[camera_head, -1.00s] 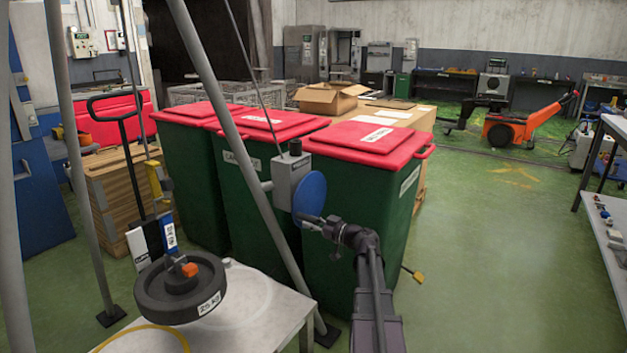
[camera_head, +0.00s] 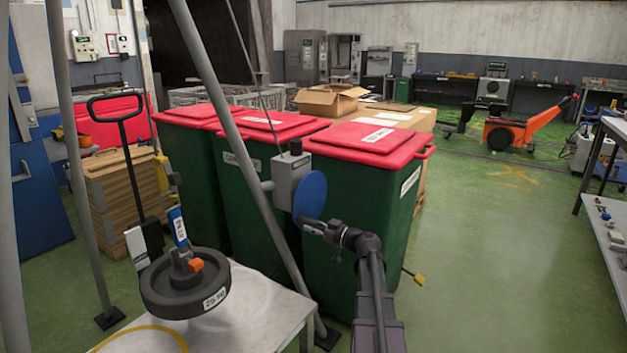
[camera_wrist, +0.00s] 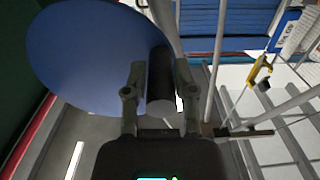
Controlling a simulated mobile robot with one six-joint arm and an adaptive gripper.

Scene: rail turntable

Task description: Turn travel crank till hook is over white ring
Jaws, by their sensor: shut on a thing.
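The travel crank is a blue disc (camera_head: 310,194) on a grey box fixed to a slanted frame leg. My gripper (camera_head: 313,226) is shut on its dark handle, which shows between the fingers in the wrist view (camera_wrist: 160,82). The disc fills the upper left there (camera_wrist: 95,55). A blue hook block (camera_head: 177,227) hangs at left, tilted, above a dark round weight (camera_head: 184,288) with an orange piece on top. The hook itself is hard to make out. The weight hangs over the white table, in front of the faint white ring (camera_head: 268,300), partly covering it.
A yellow ring (camera_head: 150,332) marks the table's (camera_head: 290,318) front left. Green bins with red lids (camera_head: 370,140) stand close behind the crank. Grey frame legs (camera_head: 222,120) cross the left side.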

